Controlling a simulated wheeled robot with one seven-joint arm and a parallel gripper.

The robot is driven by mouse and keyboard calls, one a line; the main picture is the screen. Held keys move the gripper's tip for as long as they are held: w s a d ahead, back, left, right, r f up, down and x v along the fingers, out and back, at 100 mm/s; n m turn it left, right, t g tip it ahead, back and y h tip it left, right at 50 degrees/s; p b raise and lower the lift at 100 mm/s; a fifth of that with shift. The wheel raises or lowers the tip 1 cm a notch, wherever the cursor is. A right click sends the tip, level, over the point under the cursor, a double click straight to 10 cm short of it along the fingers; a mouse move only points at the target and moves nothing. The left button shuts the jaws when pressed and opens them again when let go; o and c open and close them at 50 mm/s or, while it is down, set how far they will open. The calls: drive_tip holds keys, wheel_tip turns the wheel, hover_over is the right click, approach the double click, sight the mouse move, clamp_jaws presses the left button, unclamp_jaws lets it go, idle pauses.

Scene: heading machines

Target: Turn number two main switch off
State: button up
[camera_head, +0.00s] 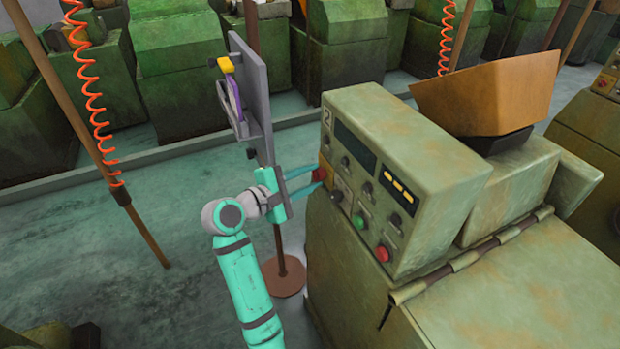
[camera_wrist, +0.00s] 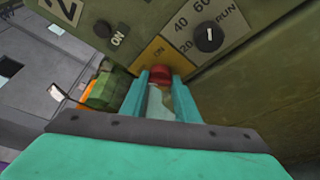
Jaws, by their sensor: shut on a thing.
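The machine's green control box (camera_head: 425,140) carries a white plate marked 2 (camera_head: 326,118) at its left end. The red switch knob (camera_head: 319,174) sits low on that end, on a yellow plate. In the wrist view the red knob (camera_wrist: 160,75) stands in front of the yellow plate (camera_wrist: 153,50). My gripper (camera_head: 314,181) reaches the panel from the left with its teal fingers on either side of the red knob. The fingers are shut on it; they hide its sides, and its exact turn cannot be told.
Green (camera_head: 359,221) and red (camera_head: 383,253) buttons are lower on the panel. A grey panel stand (camera_head: 262,95) rises close behind my gripper.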

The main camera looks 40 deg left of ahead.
drive_tip(key=shift+n+g+h, duration=0.4)
drive_tip(key=shift+n, duration=0.5)
drive_tip(key=o, duration=1)
drive_tip(key=shift+o, duration=0.2)
drive_tip(key=shift+r, duration=0.1)
drive_tip(key=v, duration=1)
drive_tip(key=shift+s, duration=0.35)
drive_tip(key=shift+a, duration=0.1)
